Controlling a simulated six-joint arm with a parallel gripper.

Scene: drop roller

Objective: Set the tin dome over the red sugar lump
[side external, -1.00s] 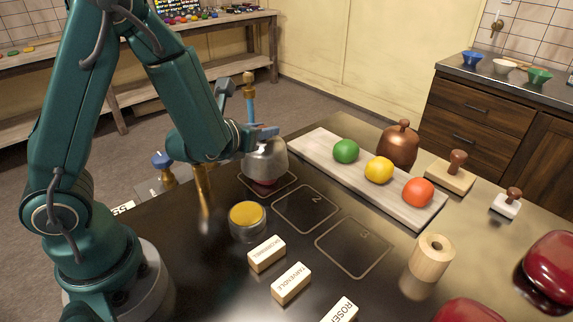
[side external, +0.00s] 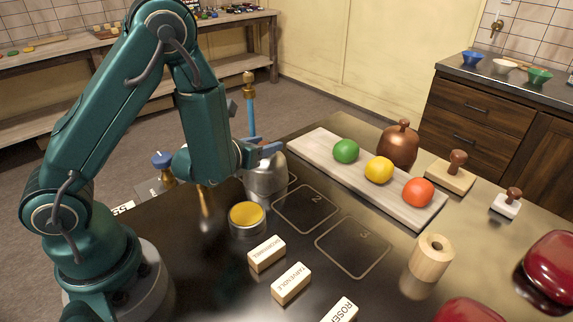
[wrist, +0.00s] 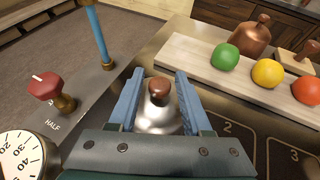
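The tin dome (side external: 266,180) is silvery with a brown knob. It stands on the dark table over the first marked square, and its knob (wrist: 159,92) shows in the wrist view. The red sugar lump is not visible now; the dome covers the spot where red showed earlier. My gripper (side external: 266,149) is at the top of the dome. In the wrist view its blue fingers (wrist: 160,88) stand on either side of the knob, with a narrow gap on each side, so it looks open.
A pale board (side external: 318,153) with green, yellow and orange-red balls lies behind squares 2 and 3. A copper dome (side external: 398,146), wooden stamps (side external: 452,172) and a wooden roller (side external: 431,258) stand to the right. A yellow-topped tin (side external: 247,217) and name blocks (side external: 291,283) are in front.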

